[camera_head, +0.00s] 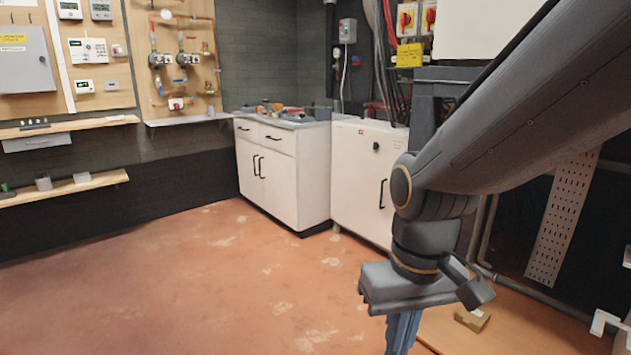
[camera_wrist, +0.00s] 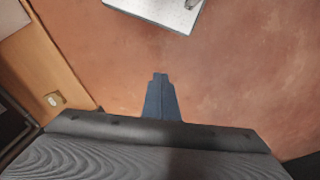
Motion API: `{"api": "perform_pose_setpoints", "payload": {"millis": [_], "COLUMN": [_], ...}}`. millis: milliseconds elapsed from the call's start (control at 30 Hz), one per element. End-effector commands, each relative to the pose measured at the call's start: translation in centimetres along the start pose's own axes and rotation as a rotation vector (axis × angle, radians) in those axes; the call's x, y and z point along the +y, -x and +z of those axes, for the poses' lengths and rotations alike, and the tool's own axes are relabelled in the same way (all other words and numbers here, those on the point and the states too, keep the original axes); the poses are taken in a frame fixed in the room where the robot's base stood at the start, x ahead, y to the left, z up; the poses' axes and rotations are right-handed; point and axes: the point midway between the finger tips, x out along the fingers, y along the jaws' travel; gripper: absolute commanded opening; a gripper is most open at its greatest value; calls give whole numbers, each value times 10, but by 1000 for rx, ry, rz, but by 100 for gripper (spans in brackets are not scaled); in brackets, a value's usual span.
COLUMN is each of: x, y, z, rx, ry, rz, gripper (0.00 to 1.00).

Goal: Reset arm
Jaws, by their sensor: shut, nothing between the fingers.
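My arm comes in from the upper right in the head view and bends downward at its wrist. My gripper (camera_head: 401,345) points down at the bottom of that view, and its fingertips are cut off by the frame edge. In the wrist view, my gripper (camera_wrist: 159,76) shows as blue-grey fingers pressed together. It is shut and empty, above the bare reddish floor (camera_wrist: 230,80). Nothing touches the fingers in view.
White cabinets (camera_head: 285,177) stand at the back. A wooden board (camera_head: 510,335) with a small cardboard box (camera_head: 472,319) lies at lower right. Wall shelves (camera_head: 70,188) and panels with controls (camera_head: 92,50) are at left. The floor (camera_head: 200,280) at left is clear.

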Motion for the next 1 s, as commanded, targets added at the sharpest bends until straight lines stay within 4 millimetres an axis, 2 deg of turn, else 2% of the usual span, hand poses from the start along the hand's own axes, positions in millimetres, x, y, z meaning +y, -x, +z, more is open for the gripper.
{"api": "perform_pose_setpoints", "payload": {"millis": [33, 500, 700, 1000], "x": [4, 52, 67, 70], "y": [11, 67, 78, 79], "z": [2, 12, 16, 17], "rx": [-3, -6, -4, -4], "ry": [-15, -163, -202, -210], "rz": [3, 33, 40, 42], "gripper": [0, 0, 0, 0]}}
